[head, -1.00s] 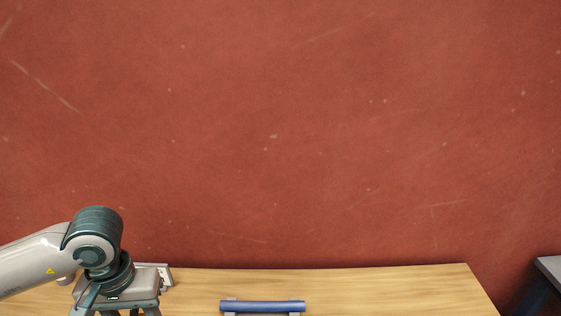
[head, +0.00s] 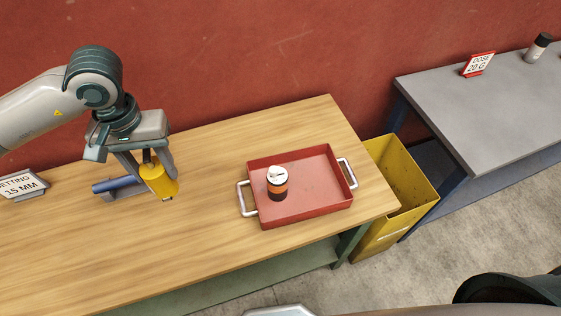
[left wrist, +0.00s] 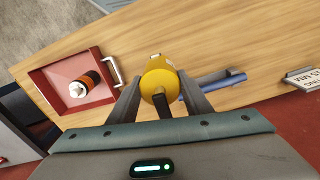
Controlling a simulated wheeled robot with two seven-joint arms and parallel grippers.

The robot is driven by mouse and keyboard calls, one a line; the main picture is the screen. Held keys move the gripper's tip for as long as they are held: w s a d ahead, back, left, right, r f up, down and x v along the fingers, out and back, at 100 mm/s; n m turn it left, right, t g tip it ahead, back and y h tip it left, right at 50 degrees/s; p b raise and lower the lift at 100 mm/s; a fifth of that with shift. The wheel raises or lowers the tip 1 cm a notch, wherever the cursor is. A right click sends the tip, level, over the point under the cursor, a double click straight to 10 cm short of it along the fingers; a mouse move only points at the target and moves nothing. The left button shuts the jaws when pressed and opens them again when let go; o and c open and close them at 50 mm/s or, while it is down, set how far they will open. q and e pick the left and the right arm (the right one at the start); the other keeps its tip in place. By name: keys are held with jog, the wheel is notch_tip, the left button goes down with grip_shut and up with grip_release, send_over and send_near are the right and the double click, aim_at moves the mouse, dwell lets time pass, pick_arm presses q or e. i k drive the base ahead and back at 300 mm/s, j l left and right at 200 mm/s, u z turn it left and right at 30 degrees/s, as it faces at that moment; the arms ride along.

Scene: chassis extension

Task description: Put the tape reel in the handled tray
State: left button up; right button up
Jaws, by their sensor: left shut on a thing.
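The yellow, rounded tape reel (head: 158,181) has a dark stem on top. My left gripper (head: 156,177) is shut on it and points down over the table, left of the tray. In the left wrist view, the reel (left wrist: 158,78) sits between the two fingers (left wrist: 160,75). Its exact height above the table is hard to tell. The red handled tray (head: 325,195) lies on the right part of the table, with a light handle at each end; it also shows in the left wrist view (left wrist: 62,72). My right gripper is not in view.
A black and orange jar with a white lid (head: 277,184) stands in the tray's left part; the tray's right part is clear. A blue cylinder (head: 118,186) lies beside the reel. A sign (head: 22,186) stands at left. A yellow bin (head: 405,190) and grey table (head: 470,95) are at right.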

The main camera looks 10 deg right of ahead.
aim_at(317, 183)
jog(key=l, duration=0.7)
jog(key=l+z, duration=0.15)
jog(key=l, duration=0.5)
jog(key=i, duration=0.05)
